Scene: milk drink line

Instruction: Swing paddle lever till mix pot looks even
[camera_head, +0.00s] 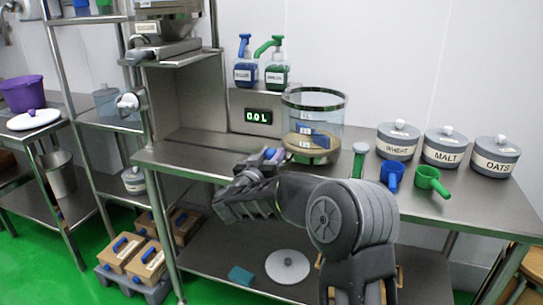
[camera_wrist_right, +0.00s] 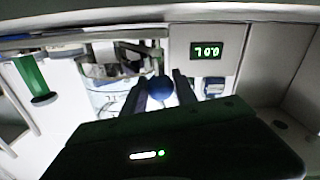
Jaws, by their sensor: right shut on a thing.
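The mix pot appears to be the clear, see-through vessel (camera_head: 330,112) on the steel counter, with a tan round part at its bottom; it also shows in the right wrist view (camera_wrist_right: 104,96). I cannot tell how even its contents look. A blue ball knob (camera_wrist_right: 160,87), apparently the paddle lever's end, sits between the fingers of my right gripper (camera_wrist_right: 160,92). In the head view, this gripper (camera_head: 262,162) is shut on the blue knob (camera_head: 270,153), in front of the pot. Most of the lever is hidden. My left gripper is not in view.
Right of the pot are a green cylinder (camera_head: 359,162), a blue scoop (camera_head: 391,176), a green scoop (camera_head: 430,180) and lidded jars: WHEAT (camera_head: 396,143), MALT (camera_head: 444,150), OATS (camera_head: 494,158).

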